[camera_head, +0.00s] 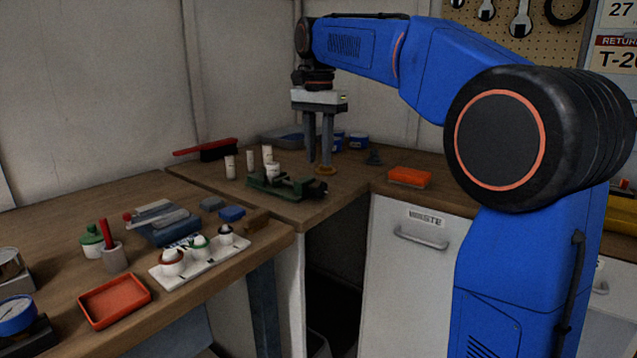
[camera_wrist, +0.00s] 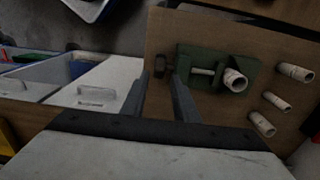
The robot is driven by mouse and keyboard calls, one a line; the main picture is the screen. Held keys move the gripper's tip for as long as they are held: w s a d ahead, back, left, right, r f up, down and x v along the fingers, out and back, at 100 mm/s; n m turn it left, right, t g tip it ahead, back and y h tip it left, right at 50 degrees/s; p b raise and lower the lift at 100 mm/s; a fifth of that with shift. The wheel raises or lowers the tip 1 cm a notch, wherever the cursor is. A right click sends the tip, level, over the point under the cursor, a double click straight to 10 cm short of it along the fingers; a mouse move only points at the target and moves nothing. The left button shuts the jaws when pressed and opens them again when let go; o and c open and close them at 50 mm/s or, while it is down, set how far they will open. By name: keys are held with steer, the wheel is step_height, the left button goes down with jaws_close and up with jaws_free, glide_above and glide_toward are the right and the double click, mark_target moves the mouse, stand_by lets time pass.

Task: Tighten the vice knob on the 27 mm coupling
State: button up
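The green vice (camera_head: 288,187) stands near the front edge of the bench. It also shows in the wrist view (camera_wrist: 215,60). A white coupling (camera_head: 273,171) stands upright at its jaws and shows in the wrist view (camera_wrist: 235,80); its size cannot be read. The dark vice knob (camera_wrist: 160,66) is at the screw end, on the right of the vice in the head view. My gripper (camera_head: 318,168) points down with two fingers apart and nothing between them. In the wrist view the knob shows in line with the gap between the fingertips (camera_wrist: 159,76), apparently just beyond them.
Several loose white couplings (camera_head: 230,168) stand behind and left of the vice. A red brush (camera_head: 213,149) lies at the back and an orange box (camera_head: 409,177) sits to the right.

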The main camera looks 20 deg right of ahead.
mark_target(319, 182)
step_height(319, 182, down, 8)
steer(key=shift+r, duration=0.1)
steer(key=shift+c, duration=0.3)
jaws_close()
